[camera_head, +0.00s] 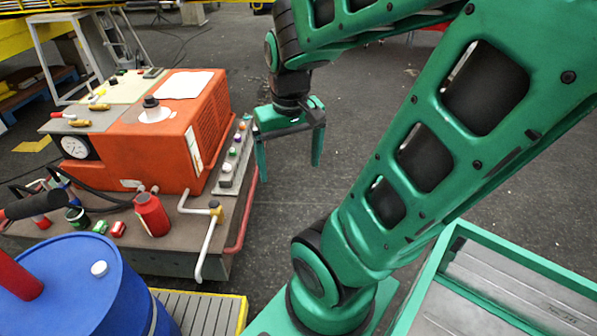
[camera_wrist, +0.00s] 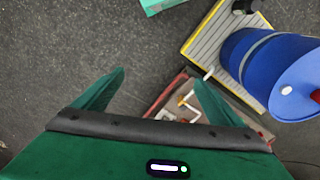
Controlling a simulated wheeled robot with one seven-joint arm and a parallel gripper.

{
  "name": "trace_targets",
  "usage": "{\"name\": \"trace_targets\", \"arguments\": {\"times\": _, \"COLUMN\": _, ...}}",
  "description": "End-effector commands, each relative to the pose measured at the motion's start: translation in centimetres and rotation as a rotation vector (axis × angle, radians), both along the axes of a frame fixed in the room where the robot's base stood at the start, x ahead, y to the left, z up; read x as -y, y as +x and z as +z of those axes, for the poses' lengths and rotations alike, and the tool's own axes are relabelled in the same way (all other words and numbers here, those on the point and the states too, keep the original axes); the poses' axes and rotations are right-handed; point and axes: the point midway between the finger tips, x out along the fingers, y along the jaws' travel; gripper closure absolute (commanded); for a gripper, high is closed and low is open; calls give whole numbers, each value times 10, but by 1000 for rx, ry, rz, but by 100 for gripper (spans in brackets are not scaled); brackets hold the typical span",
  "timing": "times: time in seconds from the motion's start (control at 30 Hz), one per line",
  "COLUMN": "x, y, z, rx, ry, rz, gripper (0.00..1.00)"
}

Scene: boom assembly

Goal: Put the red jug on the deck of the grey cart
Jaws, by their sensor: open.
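The red jug (camera_head: 152,215) stands upright on the front part of a grey-brown deck (camera_head: 175,248), in front of an orange machine. I take this deck to be the grey cart's. My gripper (camera_head: 290,170) is open and empty, fingers pointing down, to the right of the cart and above the dark floor. It stands apart from the jug. In the wrist view the open fingers (camera_wrist: 159,76) have floor and part of the cart behind them. I cannot make out the jug there.
The orange machine (camera_head: 150,130) fills much of the deck. A bent pale handle (camera_head: 208,243) and red rail (camera_head: 243,215) edge the cart. A blue drum (camera_head: 75,290) stands at the lower left on a yellow-edged grating (camera_head: 205,312). Floor behind my gripper is clear.

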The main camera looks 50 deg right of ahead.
Motion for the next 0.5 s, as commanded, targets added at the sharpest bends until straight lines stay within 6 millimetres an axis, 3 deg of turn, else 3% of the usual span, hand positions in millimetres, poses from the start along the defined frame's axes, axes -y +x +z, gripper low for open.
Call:
{"name": "trace_targets", "arguments": {"times": 0.1, "x": -8, "y": -32, "z": 6, "rx": -30, "ry": 37, "rz": -44, "gripper": 10}}
{"name": "trace_targets", "arguments": {"times": 0.2, "x": -16, "y": -46, "z": 7, "rx": -50, "ry": 56, "rz": -61, "gripper": 10}}
{"name": "trace_targets", "arguments": {"times": 0.5, "x": -18, "y": -51, "z": 7, "rx": -59, "ry": 64, "rz": -68, "gripper": 10}}
